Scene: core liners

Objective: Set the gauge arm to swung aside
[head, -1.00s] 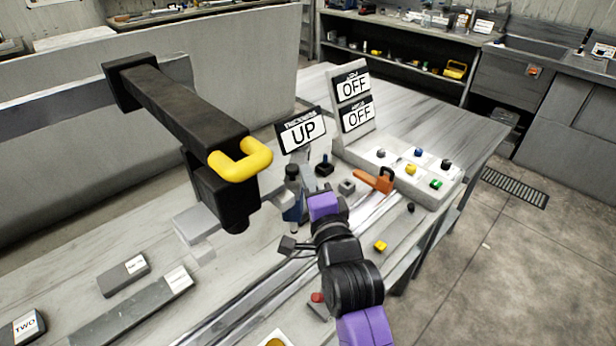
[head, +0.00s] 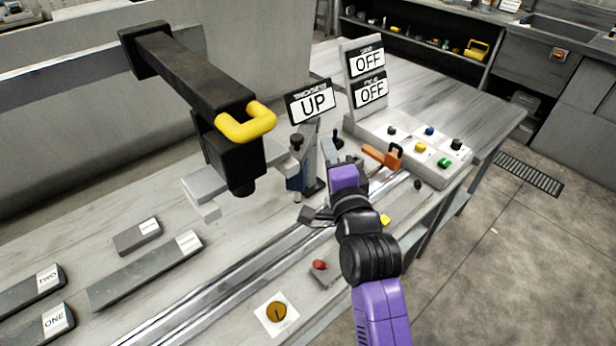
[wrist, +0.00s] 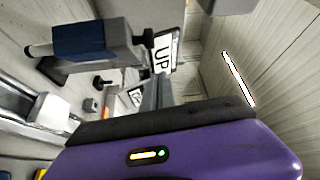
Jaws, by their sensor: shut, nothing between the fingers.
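I cannot tell which part is the gauge arm. In the wrist view the blue part (wrist: 82,42) is at upper left and the UP sign (wrist: 164,55) is just beyond my fingers (wrist: 152,94).
A control box with coloured buttons (head: 420,147) and two OFF signs (head: 369,76) stands behind right. An orange handle (head: 382,156) is before it. A red knob (head: 320,265) and yellow dial (head: 277,311) are in front. Labelled bars (head: 145,270) lie at left.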

